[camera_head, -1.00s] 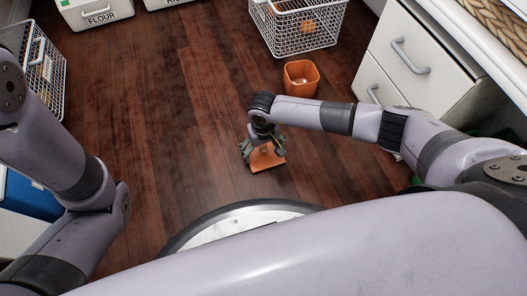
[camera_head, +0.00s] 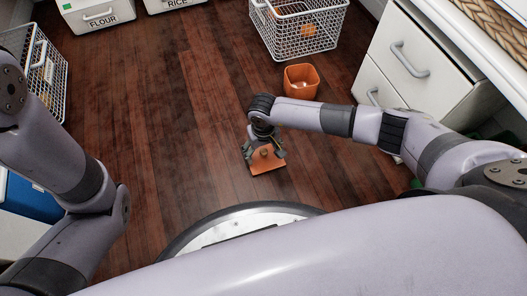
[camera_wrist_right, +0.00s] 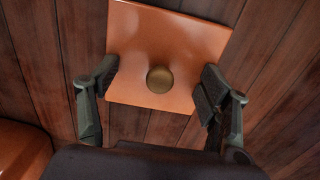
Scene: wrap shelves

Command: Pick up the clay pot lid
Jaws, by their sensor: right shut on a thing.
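The clay pot lid (camera_head: 268,167) is a flat, square orange plate with a round brass-coloured knob, low over or on the wood floor in front of my base. It also shows in the right wrist view (camera_wrist_right: 172,38), knob towards the camera. My right gripper (camera_head: 265,154) is above it, pointing down, with its fingers shut on the lid's opposite sides; the knob sits between them without being touched. I cannot tell whether the lid is clear of the floor. My left arm is at the left, and its gripper is out of view.
An orange pot (camera_head: 301,82) stands open on the floor beyond my right arm. A white wire basket (camera_head: 296,38) is behind it. White drawers (camera_head: 403,62) stand at the right, another wire basket (camera_head: 45,72) at the left. The middle floor is clear.

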